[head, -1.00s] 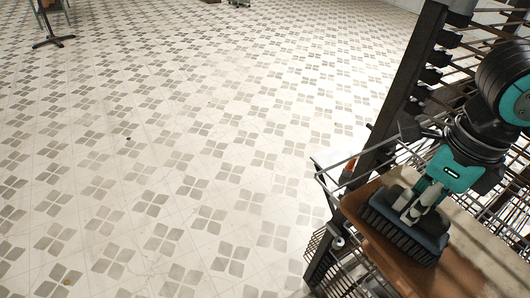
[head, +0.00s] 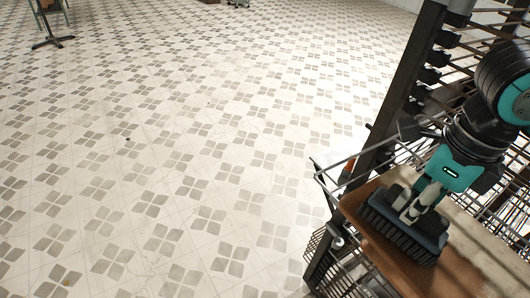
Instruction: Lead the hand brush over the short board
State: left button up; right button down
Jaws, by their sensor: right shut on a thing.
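The hand brush (head: 400,228) is dark blue-black with a row of bristles along its front side. It rests on or just above a brown curved board (head: 380,252) at the lower right. My right gripper (head: 413,212) is shut on the brush from above, and its fingers hide part of the brush's top. A paler board surface (head: 478,240) lies to the right of the brown one; I cannot tell where one board ends and the other begins. The lower right edge of the picture cuts off the boards. My left gripper is not in view.
A wire rack (head: 335,172) with dark upright posts (head: 395,90) surrounds the boards, its wires close to my right arm. The patterned tile floor (head: 180,150) to the left is open. A dark table foot (head: 53,40) stands far at the upper left.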

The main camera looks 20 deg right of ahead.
jog(key=shift+f, duration=0.1)
jog(key=shift+a+f+b, duration=0.1)
jog(key=shift+f+b, duration=0.35)
jog(key=shift+f, duration=0.1)
jog(key=shift+w+a+f, duration=0.15)
